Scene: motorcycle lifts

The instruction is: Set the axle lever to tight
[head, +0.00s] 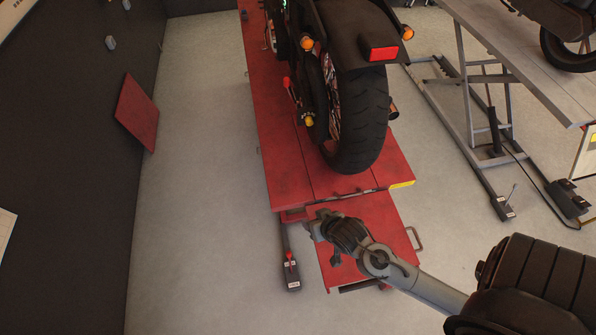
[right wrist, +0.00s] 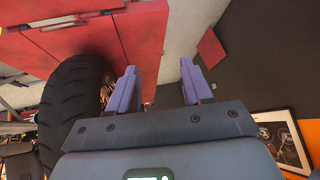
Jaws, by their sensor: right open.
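The motorcycle (head: 350,90) stands on the red lift with its rear wheel (head: 362,120) toward me. A small red-ended lever (head: 288,86) shows left of the rear wheel in the head view; I take it for the axle lever, but its setting cannot be read. My right gripper (head: 316,226) is behind and below the wheel, over the lower red plate, apart from the lever. In the right wrist view its two purple fingers (right wrist: 161,82) are spread and empty, with the tyre (right wrist: 72,105) to their left. The lever is not clear there. My left gripper is out of view.
The red lift deck (head: 285,160) has a lower plate (head: 385,222) behind it. A pedal with a red handle (head: 291,270) stands on the floor. A grey lift (head: 500,45) is at right. Free floor (head: 200,160) lies left, up to the dark wall (head: 85,150).

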